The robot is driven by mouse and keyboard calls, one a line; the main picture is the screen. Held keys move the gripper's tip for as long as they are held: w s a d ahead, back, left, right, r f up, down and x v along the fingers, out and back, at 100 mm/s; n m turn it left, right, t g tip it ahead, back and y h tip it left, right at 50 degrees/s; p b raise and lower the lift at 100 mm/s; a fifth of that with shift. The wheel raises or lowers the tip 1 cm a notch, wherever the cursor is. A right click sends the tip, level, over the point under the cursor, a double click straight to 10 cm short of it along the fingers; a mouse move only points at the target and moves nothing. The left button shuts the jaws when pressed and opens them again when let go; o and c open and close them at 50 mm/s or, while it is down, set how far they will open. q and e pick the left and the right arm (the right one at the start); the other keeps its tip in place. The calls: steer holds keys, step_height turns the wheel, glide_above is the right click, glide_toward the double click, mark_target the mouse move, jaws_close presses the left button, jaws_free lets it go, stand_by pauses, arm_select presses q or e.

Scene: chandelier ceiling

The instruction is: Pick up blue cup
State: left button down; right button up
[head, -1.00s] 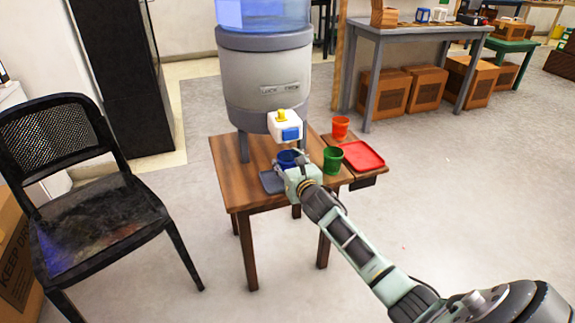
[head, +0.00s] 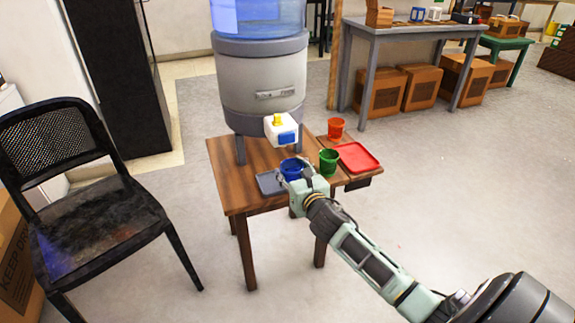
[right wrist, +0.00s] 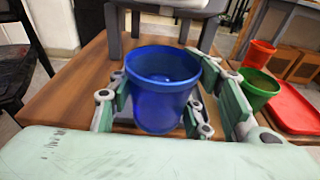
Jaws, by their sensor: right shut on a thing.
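The blue cup (head: 291,169) is upright at the front of the wooden table, below the water dispenser's tap. It shows large in the right wrist view (right wrist: 162,95), between the fingers. My right gripper (head: 294,179) is shut on it, one finger against each side; the gripper (right wrist: 165,112) partly hides its lower part. In the right wrist view a grey tray shows behind and below the cup. I cannot tell whether the cup's base touches anything. My left gripper is in neither current view.
A green cup (head: 328,161) stands close to the right of my gripper. A red cup (head: 336,128) and a red tray (head: 358,157) are farther right. The grey tray (head: 268,184) lies at the left. The water dispenser (head: 262,85) stands behind. A black chair (head: 90,220) is at left.

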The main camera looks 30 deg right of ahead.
steer(key=f+p+v, duration=0.1)
steer(key=v, duration=1)
steer(key=shift+s+f, duration=0.3)
steer(key=shift+a, duration=0.15)
stand_by(0.7)
